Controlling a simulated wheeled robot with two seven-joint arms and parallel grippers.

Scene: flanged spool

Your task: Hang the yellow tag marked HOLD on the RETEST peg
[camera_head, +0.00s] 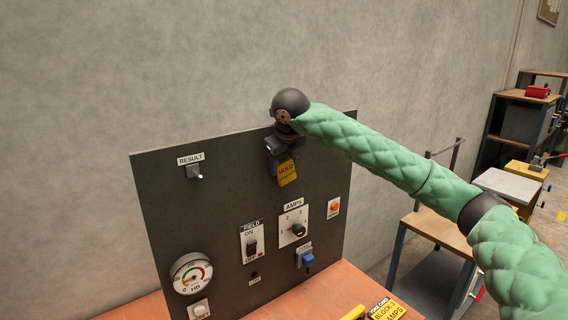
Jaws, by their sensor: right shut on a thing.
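The yellow tag marked HOLD (288,173) hangs upright, slightly tilted, in front of the upper right part of the dark panel. My right gripper (281,157) is shut on the tag's top end; its green-sleeved arm comes in from the right. A peg (194,172) sticks out of the panel at upper left under a label that reads RESULT. I see no label reading RETEST; the gripper may hide one behind it. My left gripper is not in view.
The panel (222,215) stands on an orange-brown bench (344,287) and carries a gauge (191,273), an AMPS dial (294,226), a FIELD switch (251,243) and a blue switch (306,258). A yellow card (384,309) lies at the bench front. Shelves stand at right.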

